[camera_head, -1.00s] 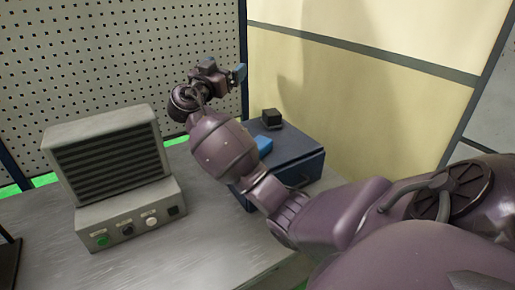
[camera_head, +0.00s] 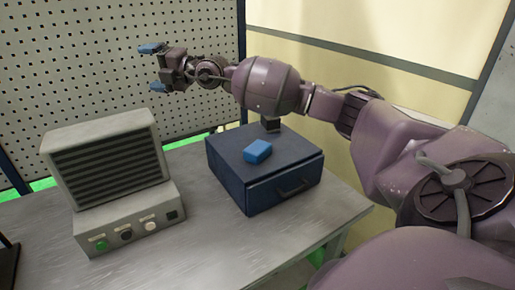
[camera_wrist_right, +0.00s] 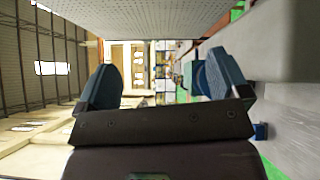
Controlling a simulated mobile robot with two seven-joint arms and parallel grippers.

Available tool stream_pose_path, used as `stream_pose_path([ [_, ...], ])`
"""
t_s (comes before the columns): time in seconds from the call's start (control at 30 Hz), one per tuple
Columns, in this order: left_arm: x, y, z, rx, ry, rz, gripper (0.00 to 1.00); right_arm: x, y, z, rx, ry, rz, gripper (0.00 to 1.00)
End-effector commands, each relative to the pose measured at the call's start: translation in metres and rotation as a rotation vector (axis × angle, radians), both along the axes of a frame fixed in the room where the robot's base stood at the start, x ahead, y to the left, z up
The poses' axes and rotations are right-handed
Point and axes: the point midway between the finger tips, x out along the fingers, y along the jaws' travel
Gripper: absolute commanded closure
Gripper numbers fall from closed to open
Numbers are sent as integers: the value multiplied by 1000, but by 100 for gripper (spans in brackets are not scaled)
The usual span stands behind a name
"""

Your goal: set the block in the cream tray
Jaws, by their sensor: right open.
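A small blue block (camera_head: 257,151) lies on top of the dark blue drawer box (camera_head: 235,172) in the head view. I cannot tell if this is the task's block. A small dark block (camera_head: 270,125) sits near the back of the same box top, partly hidden behind my right arm. My right gripper (camera_head: 153,68) is up in front of the perforated panel, left of and well above the box. Its blue-tipped fingers are apart with nothing between them, as the right wrist view (camera_wrist_right: 163,84) also shows. I see no cream tray. My left gripper is not in view.
A grey machine (camera_head: 108,165) with a slatted front and several buttons stands left of the box on the grey table (camera_head: 240,240). The perforated panel (camera_head: 90,60) rises behind. The table in front of the box is clear.

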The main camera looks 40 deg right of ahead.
Motion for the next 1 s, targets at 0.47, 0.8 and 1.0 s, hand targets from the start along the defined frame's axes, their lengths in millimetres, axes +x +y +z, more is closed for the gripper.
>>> stream_pose_path([
  [0.47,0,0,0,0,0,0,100,-48,-121,-148,-526,777,-283,6],
  [0.8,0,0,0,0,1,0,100,-112,-183,-184,-716,1235,-584,6],
  [1.0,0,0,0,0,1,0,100,-135,-197,-183,-742,1370,-702,6],
])
